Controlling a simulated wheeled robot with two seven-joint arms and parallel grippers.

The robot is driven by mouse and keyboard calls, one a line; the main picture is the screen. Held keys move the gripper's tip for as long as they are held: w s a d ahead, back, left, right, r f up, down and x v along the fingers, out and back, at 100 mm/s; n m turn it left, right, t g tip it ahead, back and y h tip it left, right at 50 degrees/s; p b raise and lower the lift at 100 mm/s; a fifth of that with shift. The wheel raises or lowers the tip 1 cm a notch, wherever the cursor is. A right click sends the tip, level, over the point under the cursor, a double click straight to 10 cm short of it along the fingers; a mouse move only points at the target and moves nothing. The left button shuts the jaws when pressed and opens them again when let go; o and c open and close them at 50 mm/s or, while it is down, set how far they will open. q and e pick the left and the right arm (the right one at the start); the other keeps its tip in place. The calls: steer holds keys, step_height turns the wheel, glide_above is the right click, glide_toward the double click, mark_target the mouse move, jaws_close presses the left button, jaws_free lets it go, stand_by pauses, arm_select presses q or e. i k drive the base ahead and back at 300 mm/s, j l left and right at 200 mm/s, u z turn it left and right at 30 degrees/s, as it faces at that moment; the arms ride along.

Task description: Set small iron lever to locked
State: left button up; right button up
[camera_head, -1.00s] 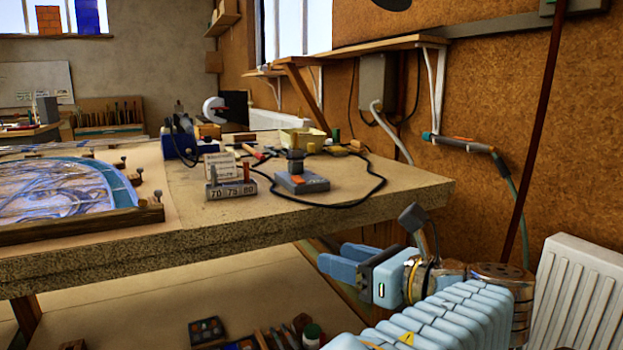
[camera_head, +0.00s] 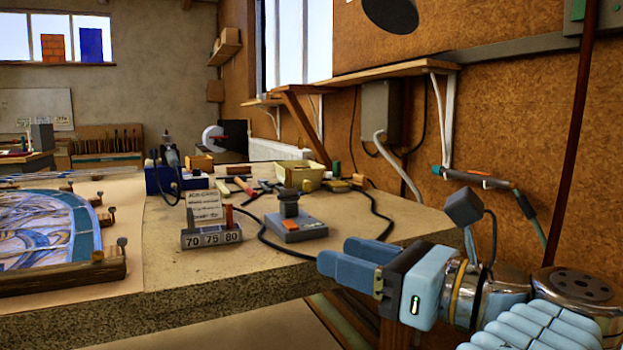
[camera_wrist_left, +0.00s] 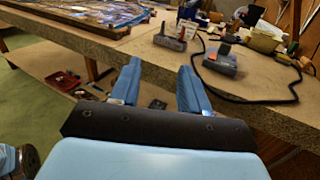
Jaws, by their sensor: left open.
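My left gripper (camera_head: 334,253) is open and empty, beside the front right of the workbench (camera_head: 215,277). It also shows in the left wrist view (camera_wrist_left: 159,68), with the bench beyond its fingers. A grey box (camera_head: 297,230) with an orange patch and a dark upright post stands on the bench, apart from the fingers; it also shows in the wrist view (camera_wrist_left: 220,63). To its left stands a grey block (camera_head: 211,237) marked 70, 75, 80, with small coloured uprights. I cannot tell which part is the small iron lever or its setting. My right gripper is not in view.
A black cable (camera_head: 375,203) loops around the grey box. A card (camera_head: 204,206) stands behind the number block. A wood-framed leaded panel (camera_head: 50,235) lies at left. A yellowish tub (camera_head: 304,174) and tools are farther back. The bench front between panel and block is clear.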

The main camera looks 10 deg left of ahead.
mark_target(306, 184)
steer(key=i, duration=1.1)
